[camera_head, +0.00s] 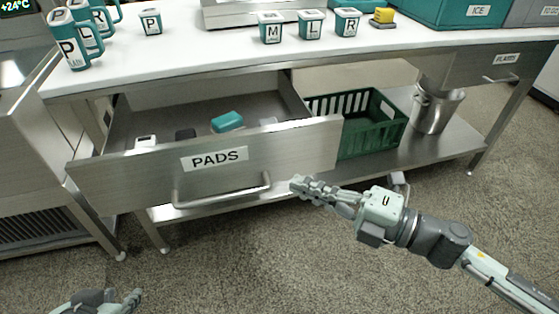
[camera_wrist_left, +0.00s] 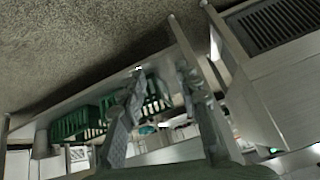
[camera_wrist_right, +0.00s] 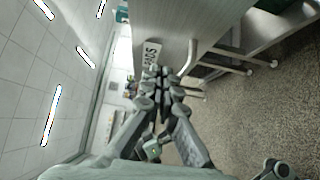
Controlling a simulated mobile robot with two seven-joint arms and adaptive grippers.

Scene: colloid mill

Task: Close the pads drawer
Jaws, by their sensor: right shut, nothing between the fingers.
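The pads drawer (camera_head: 120,183) is pulled out under the white-topped counter, with its steel front, PADS label (camera_head: 214,158) and bar handle (camera_head: 222,200) facing me. Inside lie a teal pad (camera_head: 227,121) and a few small dark and white items. My right gripper (camera_head: 296,184) is shut and empty near the right end of the drawer front; I cannot tell whether it touches. In the right wrist view its fingertips (camera_wrist_right: 160,72) are together near the drawer's label and handle (camera_wrist_right: 188,58). My left gripper (camera_head: 124,298) is low at the bottom left; its fingers (camera_wrist_left: 160,82) are apart and empty.
A green crate (camera_head: 372,125) and steel pot (camera_head: 436,108) stand on the lower shelf (camera_head: 420,143). Teal cups (camera_head: 78,40), marked containers (camera_head: 310,25) and an ICE bin (camera_head: 470,13) stand on the counter (camera_head: 190,45). The PLATES drawer (camera_head: 505,65) looks shut. Floor in front is clear.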

